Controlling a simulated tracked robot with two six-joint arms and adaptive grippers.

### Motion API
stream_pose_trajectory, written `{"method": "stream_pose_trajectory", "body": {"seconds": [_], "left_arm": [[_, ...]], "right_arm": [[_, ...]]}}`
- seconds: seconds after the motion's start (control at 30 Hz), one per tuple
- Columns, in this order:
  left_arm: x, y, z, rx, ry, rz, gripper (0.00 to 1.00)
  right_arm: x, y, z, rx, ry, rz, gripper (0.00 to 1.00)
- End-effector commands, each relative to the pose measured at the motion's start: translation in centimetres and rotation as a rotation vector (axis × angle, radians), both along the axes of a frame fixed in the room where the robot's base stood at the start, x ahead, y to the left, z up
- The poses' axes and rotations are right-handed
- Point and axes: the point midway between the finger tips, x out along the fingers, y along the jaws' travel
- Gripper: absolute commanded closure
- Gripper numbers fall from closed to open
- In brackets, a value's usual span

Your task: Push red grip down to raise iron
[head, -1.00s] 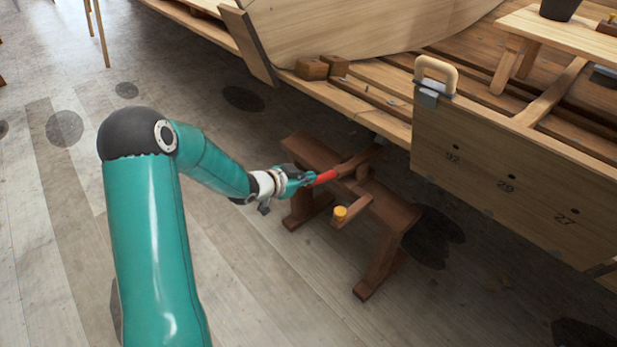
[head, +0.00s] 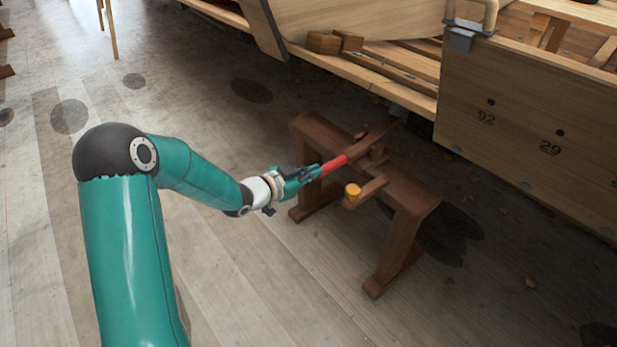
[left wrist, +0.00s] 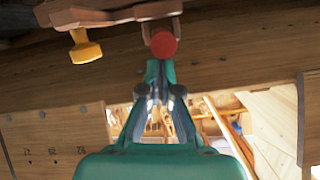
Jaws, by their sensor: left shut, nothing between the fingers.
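The red grip (head: 335,164) is the near end of a wooden lever (head: 376,136) lying across a brown trestle (head: 405,192). The lever slopes, its red end lower than its far end. My left gripper (head: 316,172) is shut and empty, at the red grip's outer end. In the left wrist view the red grip's round end (left wrist: 164,45) shows just beyond the closed fingertips (left wrist: 158,72); whether they touch I cannot tell. My right gripper is out of view.
The planked hull (head: 350,22) and a numbered board (head: 520,125) rise behind. The floor left of the trestle is clear.

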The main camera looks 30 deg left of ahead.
Motion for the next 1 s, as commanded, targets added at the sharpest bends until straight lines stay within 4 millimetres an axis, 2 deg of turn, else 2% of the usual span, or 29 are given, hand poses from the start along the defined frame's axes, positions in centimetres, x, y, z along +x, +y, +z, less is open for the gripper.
{"method": "stream_pose_trajectory", "body": {"seconds": [0.03, 0.47, 0.67, 0.8, 1.0], "left_arm": [[-0.4, 0.1, -1.3, -0.002, 0.030, 0.004, 1.00], [-0.6, 0.0, -1.3, -0.006, 0.039, 0.004, 1.00], [-0.4, -0.7, 1.1, -0.004, 0.026, -0.003, 1.00], [-0.2, -1.6, 4.4, -0.001, 0.003, -0.012, 1.00], [-4.7, 0.0, 5.2, 0.000, 0.003, -0.007, 1.00]], "right_arm": [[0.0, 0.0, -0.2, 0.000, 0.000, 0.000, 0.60], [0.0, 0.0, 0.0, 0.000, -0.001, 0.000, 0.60], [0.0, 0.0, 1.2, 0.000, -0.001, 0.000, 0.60], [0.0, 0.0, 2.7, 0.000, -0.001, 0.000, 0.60], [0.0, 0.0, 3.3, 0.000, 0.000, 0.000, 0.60]]}}
